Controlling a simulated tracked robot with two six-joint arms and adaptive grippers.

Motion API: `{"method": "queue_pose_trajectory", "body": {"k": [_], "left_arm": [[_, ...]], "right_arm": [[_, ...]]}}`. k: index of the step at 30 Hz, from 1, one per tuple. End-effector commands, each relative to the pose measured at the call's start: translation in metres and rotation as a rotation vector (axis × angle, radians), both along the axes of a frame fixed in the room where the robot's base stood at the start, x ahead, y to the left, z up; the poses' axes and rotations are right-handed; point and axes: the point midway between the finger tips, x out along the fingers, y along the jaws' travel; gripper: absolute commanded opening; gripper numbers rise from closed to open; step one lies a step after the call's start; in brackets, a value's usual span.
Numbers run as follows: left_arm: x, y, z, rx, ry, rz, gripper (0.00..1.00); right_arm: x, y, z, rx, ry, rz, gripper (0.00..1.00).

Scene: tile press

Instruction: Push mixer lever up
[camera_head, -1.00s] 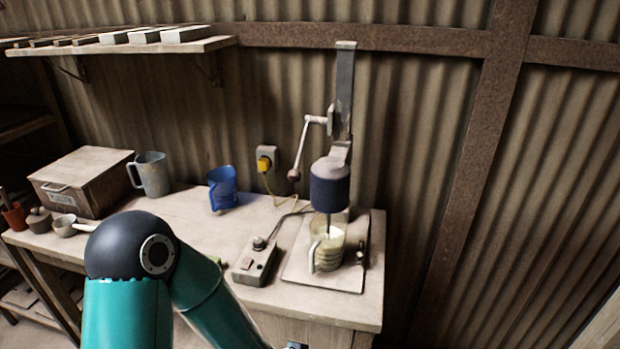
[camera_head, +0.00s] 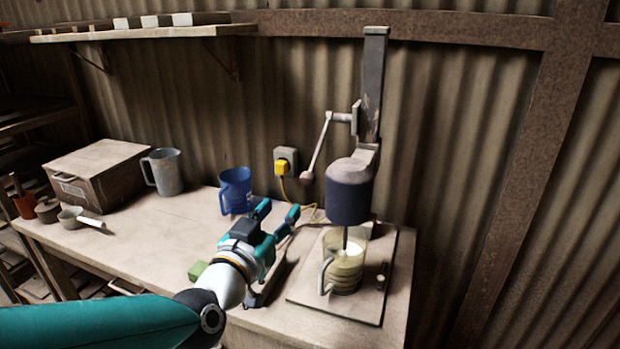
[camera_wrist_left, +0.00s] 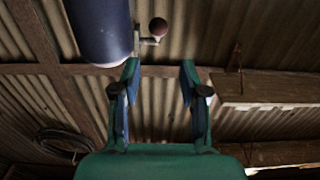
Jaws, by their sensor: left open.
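The mixer (camera_head: 350,192) stands at the right of the bench, with a dark blue motor head on a grey column. Its lever (camera_head: 318,150) slants down and left from the column to a round brown knob (camera_head: 306,177). A clear jug (camera_head: 346,262) with pale contents stands under the head, the shaft reaching into it. My left gripper (camera_head: 278,210) is open and empty, below and left of the knob, apart from it. In the left wrist view, the knob (camera_wrist_left: 158,26) shows beyond the open fingertips (camera_wrist_left: 159,72), with the motor head (camera_wrist_left: 97,28) to the left. My right gripper is out of view.
A blue jug (camera_head: 235,190) stands just behind and left of my left gripper. A yellow plug (camera_head: 281,168) sits in the wall socket. A grey jug (camera_head: 165,172) and a box (camera_head: 98,172) are farther left. A shelf (camera_head: 150,32) hangs above.

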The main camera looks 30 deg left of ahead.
Motion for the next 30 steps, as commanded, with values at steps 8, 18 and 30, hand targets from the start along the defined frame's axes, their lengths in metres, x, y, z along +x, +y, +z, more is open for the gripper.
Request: {"method": "queue_pose_trajectory", "body": {"k": [8,18,30], "left_arm": [[0.06,0.011,-0.001,-0.001,0.005,-0.007,0.44],[0.123,0.025,0.0,-0.001,0.003,-0.009,0.44],[0.142,0.029,-0.001,-0.001,0.001,-0.01,0.44]], "right_arm": [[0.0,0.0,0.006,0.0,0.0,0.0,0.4],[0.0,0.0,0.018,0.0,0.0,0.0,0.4],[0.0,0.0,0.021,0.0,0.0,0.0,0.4]]}}
